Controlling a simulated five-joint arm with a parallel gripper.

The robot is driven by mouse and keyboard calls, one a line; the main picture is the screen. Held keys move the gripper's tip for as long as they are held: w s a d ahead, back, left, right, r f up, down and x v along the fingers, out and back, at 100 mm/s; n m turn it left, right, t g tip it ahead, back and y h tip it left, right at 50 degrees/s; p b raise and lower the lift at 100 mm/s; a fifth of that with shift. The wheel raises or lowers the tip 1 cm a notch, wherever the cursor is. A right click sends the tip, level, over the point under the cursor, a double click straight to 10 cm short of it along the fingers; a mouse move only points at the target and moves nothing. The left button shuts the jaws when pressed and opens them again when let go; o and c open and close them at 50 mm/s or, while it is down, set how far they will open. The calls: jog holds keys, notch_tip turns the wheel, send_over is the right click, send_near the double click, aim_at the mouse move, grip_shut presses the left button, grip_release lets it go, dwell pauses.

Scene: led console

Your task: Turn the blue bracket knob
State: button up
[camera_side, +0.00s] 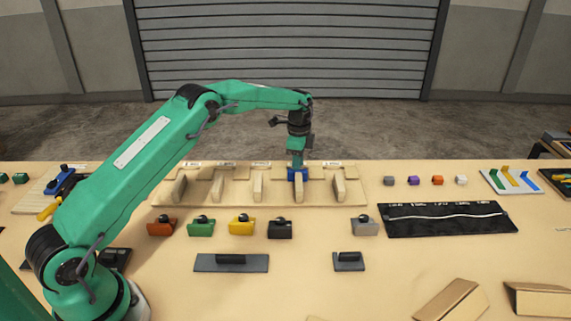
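The blue bracket (292,175) is at the top end of one of the wooden blocks (298,190) on a light wooden rack. Its knob is hidden by my gripper. My gripper (298,164) points straight down on the blue bracket and appears to touch it from above. The fingertips are too small and covered to show whether they are open or shut on the knob.
Orange (162,227), green (201,227), yellow (241,225), black (280,229) and grey (365,226) knobbed brackets stand in a row in front, with a gap between black and grey. A black panel (450,228) lies to the right.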

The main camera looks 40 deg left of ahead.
notch_tip(320, 180, up, 8)
dwell(0.7)
jog(key=s+d+r+n+t, duration=0.1)
jog(key=s+d+r+n, duration=0.15)
jog(key=s+r, duration=0.65)
jog(key=s+d+r+n+t, duration=0.2)
jog(key=s+r+n, duration=0.2)
jog(key=s+r, duration=0.5)
jog(key=s+d+f+n+t, duration=0.1)
jog(key=s+f+n, duration=0.1)
jog(key=s, duration=0.9)
jog(key=s+d+f+n+t, duration=0.1)
jog(key=s+n, duration=0.2)
jog(key=s, duration=0.9)
jog(key=shift+d+f+n+t, duration=0.25)
jog(key=shift+f+n+t, duration=0.05)
jog(key=shift+f+n, duration=0.1)
